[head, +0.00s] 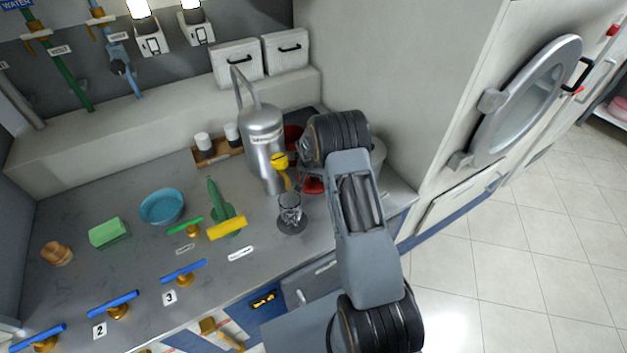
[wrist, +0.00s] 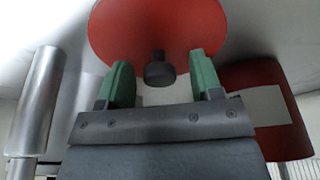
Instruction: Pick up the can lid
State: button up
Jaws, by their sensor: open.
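The can lid (wrist: 130,30) is a red disc with a dark round knob at its middle, in the upper middle of the wrist view. In the head view a red edge of it (head: 313,187) shows on the counter beside my arm, which hides the rest. My gripper (wrist: 161,70) is open, its two green fingers pointing at the lid. The knob lies between the fingertips with a gap on each side. I cannot tell how far the tips are from the lid's face. In the head view the fingers are mostly hidden by my wrist.
A red can (wrist: 262,85) with a pale label stands right of the gripper in the wrist view. In the head view a tall metal canister (head: 263,140) stands just left of my wrist, and a small glass-like item (head: 290,212) in front. Valves with coloured handles fill the front left.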

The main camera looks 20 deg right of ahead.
jog(key=c, duration=1)
jog(key=shift+o, duration=0.2)
